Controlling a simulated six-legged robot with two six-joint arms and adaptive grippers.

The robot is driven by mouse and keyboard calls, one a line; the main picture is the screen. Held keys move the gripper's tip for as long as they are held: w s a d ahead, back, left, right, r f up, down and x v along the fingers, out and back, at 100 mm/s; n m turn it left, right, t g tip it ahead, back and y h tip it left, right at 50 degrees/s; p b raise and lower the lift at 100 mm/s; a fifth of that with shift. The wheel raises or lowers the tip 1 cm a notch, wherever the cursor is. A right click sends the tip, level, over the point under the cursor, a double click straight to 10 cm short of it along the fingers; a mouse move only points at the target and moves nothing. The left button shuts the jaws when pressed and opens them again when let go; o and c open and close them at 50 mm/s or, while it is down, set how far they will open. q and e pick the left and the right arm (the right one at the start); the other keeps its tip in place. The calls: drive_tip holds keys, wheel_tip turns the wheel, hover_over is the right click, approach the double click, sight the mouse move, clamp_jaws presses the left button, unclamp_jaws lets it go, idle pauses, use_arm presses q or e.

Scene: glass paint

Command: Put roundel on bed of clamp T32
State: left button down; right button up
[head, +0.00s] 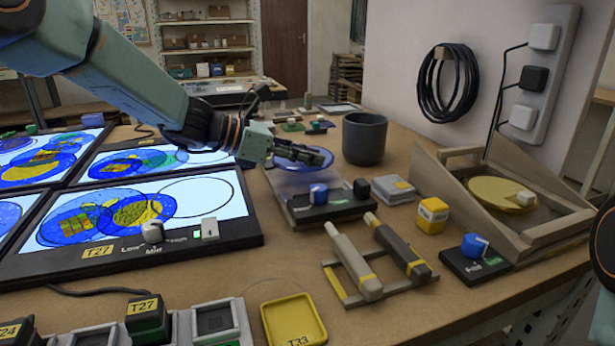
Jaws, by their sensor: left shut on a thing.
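My left gripper (300,154) reaches in from the upper left and is shut on a thin, clear blue glass roundel (312,168). It holds the roundel above a low grey slab (300,210) that has a black panel with a blue knob and a black knob. A bluish patch shows on the slab below the roundel. A wooden frame (545,228) with sloping sides stands at the right, with a yellow disc (497,192) and a small pale block in it. A yellow block (433,215) with a small label stands between. I cannot read which is T32. My right gripper is not in view.
A dark cup (364,138) stands behind the roundel. Two thick pens (354,260) lie on a wooden rack in front. A black box with a blue knob (474,246) sits by the frame. Lit panels (140,215) fill the left; a yellow tray (293,320) is at the front.

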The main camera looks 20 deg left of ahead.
sight(300, 170)
use_arm(q)
wheel_tip(300, 170, down, 3)
drive_tip(key=shift+d+f+b, duration=0.1)
drive_tip(key=shift+b, duration=0.45)
drive_tip(key=shift+w+f, duration=0.1)
drive_tip(key=shift+f, duration=0.1)
drive_tip(key=shift+r, duration=0.1)
drive_tip(key=c, duration=1.2)
unclamp_jaws()
drive_tip(key=shift+f, duration=0.2)
